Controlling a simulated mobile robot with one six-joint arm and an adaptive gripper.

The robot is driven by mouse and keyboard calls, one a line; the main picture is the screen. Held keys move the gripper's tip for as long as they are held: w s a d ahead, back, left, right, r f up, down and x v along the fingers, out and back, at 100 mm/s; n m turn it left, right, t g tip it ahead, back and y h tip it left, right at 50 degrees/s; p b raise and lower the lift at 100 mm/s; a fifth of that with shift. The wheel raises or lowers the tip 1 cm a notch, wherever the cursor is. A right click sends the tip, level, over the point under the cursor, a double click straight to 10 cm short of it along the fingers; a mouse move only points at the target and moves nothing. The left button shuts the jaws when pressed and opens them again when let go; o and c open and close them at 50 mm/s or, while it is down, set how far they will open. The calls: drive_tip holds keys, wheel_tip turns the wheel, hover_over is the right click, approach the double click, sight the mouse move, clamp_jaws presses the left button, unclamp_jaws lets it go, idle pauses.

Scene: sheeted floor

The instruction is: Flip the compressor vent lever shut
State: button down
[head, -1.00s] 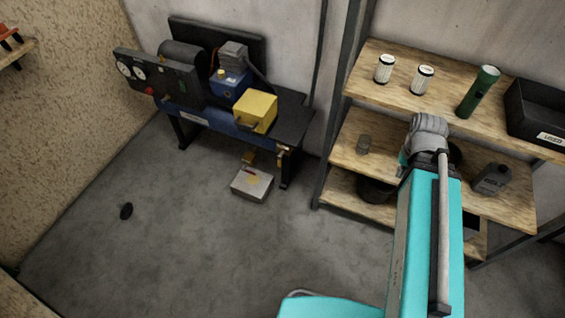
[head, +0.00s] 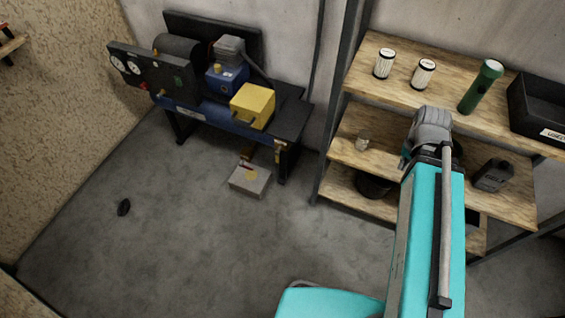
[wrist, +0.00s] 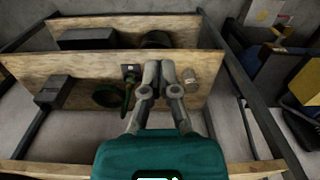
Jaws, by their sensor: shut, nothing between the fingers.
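The compressor stands on a dark bench with a blue tank (head: 215,112) at the back left of the head view. It has a gauge panel (head: 150,72), a blue block (head: 222,80) and a yellow box (head: 253,105). A small dark handle-like part shows at the yellow box's left side; I cannot tell whether it is the vent lever or how it is set. My gripper (wrist: 159,68) is shut and empty in the wrist view, in front of the wooden shelves and well apart from the compressor. In the head view my own arm hides its fingers.
A grey box (head: 250,181) lies on the floor below the bench. The floor at left centre is mostly clear.

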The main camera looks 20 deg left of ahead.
drive_tip(key=w+a+f+m+y+b, duration=0.3)
drive_tip(key=w+a+f+m+b, duration=0.2)
drive_tip(key=a+f+b, duration=0.5)
drive_tip(key=w+a+f+m+y+b, duration=0.3)
drive_tip(key=w+a+f+m+b, duration=0.2)
drive_tip(key=a+f+b, duration=0.5)
drive_tip(key=w+a+f+m+y+b, duration=0.2)
drive_tip(key=w+a+f+m+b, duration=0.4)
drive_tip(key=a+f+b, duration=0.5)
drive_tip(key=shift+f+m+t+y+b, duration=0.4)
drive_tip(key=shift+f+m+b, duration=1.4)
drive_tip(key=shift+b, duration=2.75)
drive_tip(key=shift+a+f+n, duration=0.1)
drive_tip(key=shift+f+n, duration=0.2)
drive_tip(key=shift+n, duration=0.1)
drive_tip(key=shift+f, duration=0.1)
drive_tip(key=a+r+b+x, duration=0.2)
drive_tip(key=b+x, duration=0.5)
drive_tip(key=x, duration=0.5)
drive_tip(key=shift+a+f, duration=0.2)
drive_tip(key=shift+a, duration=0.05)
